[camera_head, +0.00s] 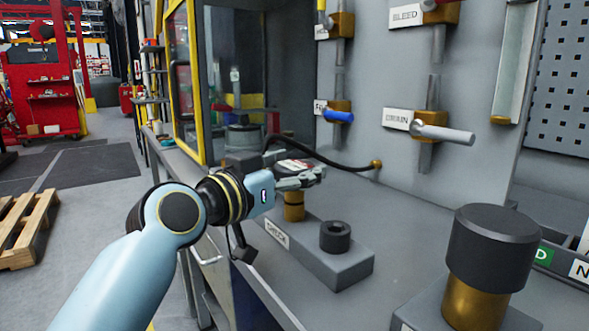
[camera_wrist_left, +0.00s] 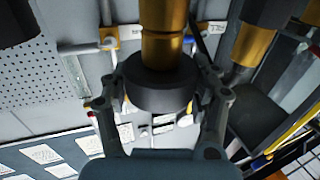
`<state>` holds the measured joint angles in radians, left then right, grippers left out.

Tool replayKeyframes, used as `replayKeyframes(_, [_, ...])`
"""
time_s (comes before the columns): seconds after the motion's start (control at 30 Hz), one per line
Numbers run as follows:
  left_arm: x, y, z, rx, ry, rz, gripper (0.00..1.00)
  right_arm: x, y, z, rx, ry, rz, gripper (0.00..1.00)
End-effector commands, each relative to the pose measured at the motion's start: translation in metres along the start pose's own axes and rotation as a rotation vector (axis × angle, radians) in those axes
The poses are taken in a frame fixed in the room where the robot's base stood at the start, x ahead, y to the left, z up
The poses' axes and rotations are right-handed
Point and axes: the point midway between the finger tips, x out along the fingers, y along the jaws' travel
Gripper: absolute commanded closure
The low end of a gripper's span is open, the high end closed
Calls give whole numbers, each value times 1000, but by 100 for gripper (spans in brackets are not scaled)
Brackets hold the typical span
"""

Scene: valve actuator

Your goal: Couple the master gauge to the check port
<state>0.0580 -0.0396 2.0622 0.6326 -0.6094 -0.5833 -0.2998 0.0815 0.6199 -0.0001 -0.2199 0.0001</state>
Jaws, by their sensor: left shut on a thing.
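My left gripper (camera_head: 305,177) is shut on a dark round body (camera_wrist_left: 160,88) with a brass stem (camera_wrist_left: 163,35), which I take to be the master gauge. In the head view a small red and white marked top (camera_head: 293,165) shows at the fingers. Brass (camera_head: 293,207) shows just below them, over the grey block labelled CHECK (camera_head: 277,235). I cannot tell whether the stem and the port are joined or only lined up. A black ring-shaped socket (camera_head: 335,237) stands open on the same block, to the right of the gripper. My right gripper is not in view.
A dark hose (camera_head: 325,157) runs behind the gripper to a brass fitting (camera_head: 376,165) on the panel. A large black-capped brass fitting (camera_head: 490,250) stands at front right. The BLEED (camera_head: 405,15) and DRAIN (camera_head: 397,119) valves are on the panel. The bench between is clear.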

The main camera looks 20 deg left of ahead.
Motion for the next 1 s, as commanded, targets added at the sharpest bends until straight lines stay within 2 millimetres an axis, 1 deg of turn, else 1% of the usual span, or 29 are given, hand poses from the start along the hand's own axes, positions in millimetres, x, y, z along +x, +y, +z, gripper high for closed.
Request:
replayKeyframes(0.1, [0,0,3,0,2,0,85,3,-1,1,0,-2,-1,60])
replayKeyframes(0.13, [0,0,2,0,2,0,34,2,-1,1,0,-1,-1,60])
replayKeyframes(0.3, [0,0,2,0,2,0,12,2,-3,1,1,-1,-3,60])
replayKeyframes(0.33, [0,0,2,0,2,0,9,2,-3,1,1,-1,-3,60])
replayKeyframes(0.57, [0,0,3,0,-2,0,9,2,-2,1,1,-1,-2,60])
replayKeyframes(0.67, [-4,0,3,1,-2,0,9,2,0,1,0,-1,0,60])
replayKeyframes(0.77, [-17,0,4,3,-3,-1,9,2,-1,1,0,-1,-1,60])
replayKeyframes(0.87, [-37,0,4,4,-4,1,9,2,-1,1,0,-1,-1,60])
replayKeyframes(1.0, [-70,0,4,5,-5,1,9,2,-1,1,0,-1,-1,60])
